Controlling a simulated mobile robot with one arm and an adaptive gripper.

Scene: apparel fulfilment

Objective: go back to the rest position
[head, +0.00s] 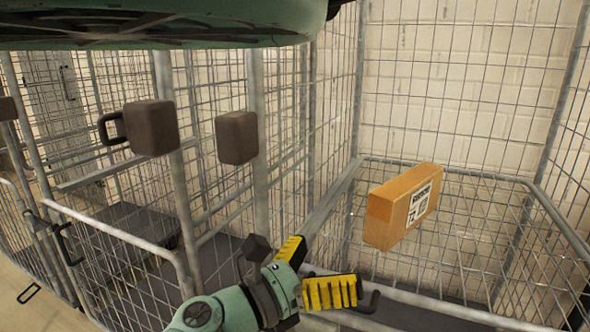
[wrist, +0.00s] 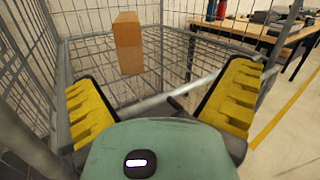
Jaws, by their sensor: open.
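My gripper (head: 318,272) has yellow ribbed fingers spread wide apart, with nothing between them. It is at the front edge of a wire cage trolley. In the wrist view my gripper (wrist: 160,105) also shows both fingers open and empty. A brown cardboard box (head: 402,206) with a white printed label is beyond my gripper, inside the cage, apart from the fingers. The box also shows in the wrist view (wrist: 127,43). What bears the box from below is hard to make out.
The wire cage (head: 455,90) has tall mesh walls and a low front rail close to my gripper. More mesh cages (head: 110,235) stand at left. A wooden table (wrist: 262,33) with several items stands at the right in the wrist view. Open floor (wrist: 290,125) lies at right.

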